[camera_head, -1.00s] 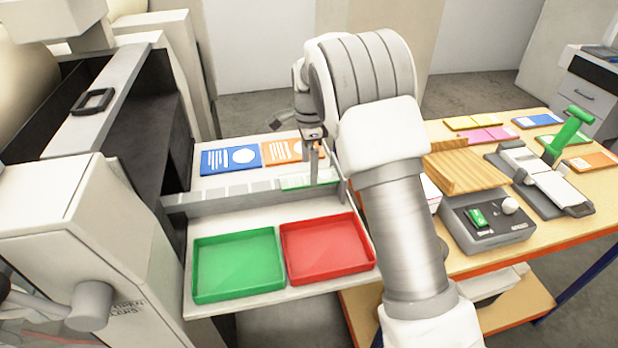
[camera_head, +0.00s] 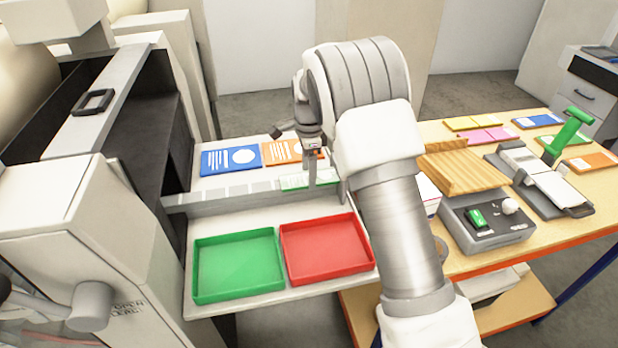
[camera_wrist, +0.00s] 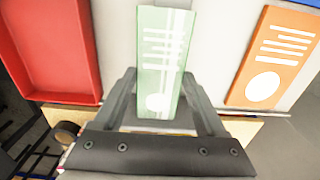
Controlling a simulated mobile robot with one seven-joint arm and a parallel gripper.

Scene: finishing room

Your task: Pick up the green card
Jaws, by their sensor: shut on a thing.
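The pale green card (camera_wrist: 160,62) with white lines and a white circle lies between the two fingers of my gripper (camera_wrist: 160,102) in the wrist view. The fingers are shut on its sides near the circle end. In the head view the green card (camera_head: 300,183) shows as a small light green strip on the white shelf, behind the grey rail. My gripper (camera_head: 312,172) is over it there, and my arm hides part of the card. I cannot tell whether the card is clear of the shelf.
The orange card (camera_head: 283,152) and blue card (camera_head: 231,158) lie side by side behind the green one. The grey rail (camera_head: 215,202) runs in front. A green tray (camera_head: 238,265) and a red tray (camera_head: 328,249) stand before it.

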